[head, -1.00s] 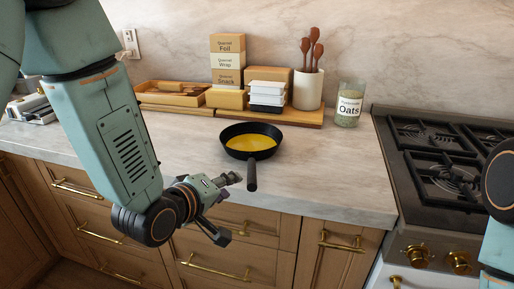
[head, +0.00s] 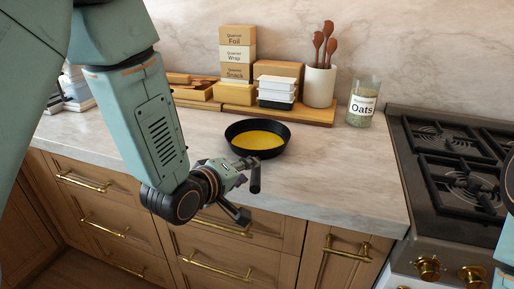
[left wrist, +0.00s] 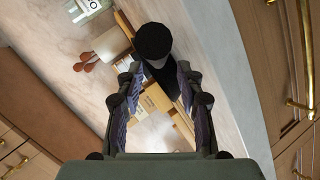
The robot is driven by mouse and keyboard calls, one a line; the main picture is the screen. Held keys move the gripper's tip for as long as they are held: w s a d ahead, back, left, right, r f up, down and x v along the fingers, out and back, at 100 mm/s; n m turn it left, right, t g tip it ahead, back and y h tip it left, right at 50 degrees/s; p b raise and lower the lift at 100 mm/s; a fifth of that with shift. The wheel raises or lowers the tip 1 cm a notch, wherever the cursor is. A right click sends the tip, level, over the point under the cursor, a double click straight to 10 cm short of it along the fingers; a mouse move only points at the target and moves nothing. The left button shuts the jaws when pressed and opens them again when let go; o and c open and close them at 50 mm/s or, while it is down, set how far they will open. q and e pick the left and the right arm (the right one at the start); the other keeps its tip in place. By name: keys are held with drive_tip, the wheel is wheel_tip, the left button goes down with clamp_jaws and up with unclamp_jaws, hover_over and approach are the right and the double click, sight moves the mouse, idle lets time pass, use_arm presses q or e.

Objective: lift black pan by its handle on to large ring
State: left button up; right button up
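The black pan (head: 236,148) with a yellow inside sits on the counter, its handle (head: 255,180) pointing out over the front edge. My left gripper (head: 250,188) is open at the handle, with one finger near its upper side and the other lower. In the left wrist view the handle's round end (left wrist: 152,40) shows ahead of and between the spread fingers (left wrist: 160,85), with no grip on it visible. The stove's burner rings show at the right, a front one (head: 474,190) and a back one (head: 445,138). My right gripper is out of view.
A wooden board (head: 305,113) with boxes, white containers and a utensil crock (head: 319,86) stands behind the pan. An oats jar (head: 362,104) stands at the counter's back right. The counter between pan and stove (head: 345,165) is clear.

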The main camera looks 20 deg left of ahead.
sight(256, 169)
use_arm(q)
drive_tip(key=x, duration=0.4)
drive_tip(key=shift+w+d+f, duration=0.15)
drive_tip(key=shift+w+d, duration=0.1)
drive_tip(key=shift+w, duration=0.05)
drive_tip(key=shift+s+a, duration=0.1)
drive_tip(key=shift+w, duration=0.35)
drive_tip(key=shift+c, duration=0.4)
drive_tip(key=shift+w+f, duration=0.1)
drive_tip(key=shift+c, duration=0.9)
drive_tip(key=shift+s, duration=0.3)
clamp_jaws()
drive_tip(key=shift+w, duration=0.1)
drive_tip(key=shift+w, duration=0.15)
drive_tip(key=shift+r, duration=0.3)
